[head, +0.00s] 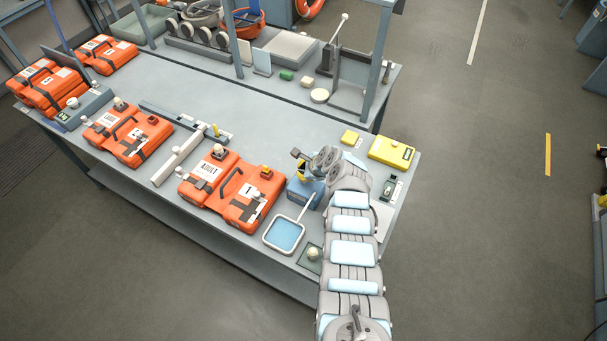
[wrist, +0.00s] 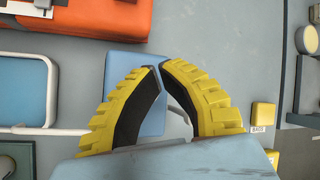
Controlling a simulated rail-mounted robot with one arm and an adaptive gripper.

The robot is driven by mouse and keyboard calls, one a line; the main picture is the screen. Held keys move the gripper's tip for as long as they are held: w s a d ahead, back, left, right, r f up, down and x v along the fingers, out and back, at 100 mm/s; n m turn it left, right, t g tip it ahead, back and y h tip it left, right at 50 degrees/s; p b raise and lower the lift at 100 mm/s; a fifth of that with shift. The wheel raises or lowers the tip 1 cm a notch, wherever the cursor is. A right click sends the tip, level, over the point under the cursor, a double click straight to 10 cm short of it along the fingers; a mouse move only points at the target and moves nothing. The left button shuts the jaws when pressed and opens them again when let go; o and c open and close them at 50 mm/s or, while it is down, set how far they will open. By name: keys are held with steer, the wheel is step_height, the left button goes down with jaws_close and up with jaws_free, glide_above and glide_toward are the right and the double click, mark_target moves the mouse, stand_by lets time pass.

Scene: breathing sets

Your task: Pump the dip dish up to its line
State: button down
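The dip dish is most likely the square white-rimmed dish with blue inside (head: 285,235), near the table's front edge. It also shows at the left of the wrist view (wrist: 22,90). A pale tube or bar runs from it toward a blue box (head: 303,191), which lies under my gripper in the wrist view (wrist: 122,72). My gripper (wrist: 159,66) has yellow ribbed fingers with black pads. Its tips nearly meet over the blue box, and I see nothing clearly held between them. Any handle or line mark is hidden or too small to tell.
Orange cases (head: 232,190) and (head: 127,134) stand left of the dish. A dark mat with a pale knob (head: 312,255) is near the front edge. The table middle is fairly clear.

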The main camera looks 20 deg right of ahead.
steer(key=shift+r+p, duration=0.35)
steer(key=shift+r, duration=0.25)
step_height(320, 180, up, 5)
steer(key=p, duration=0.5)
stand_by(0.8)
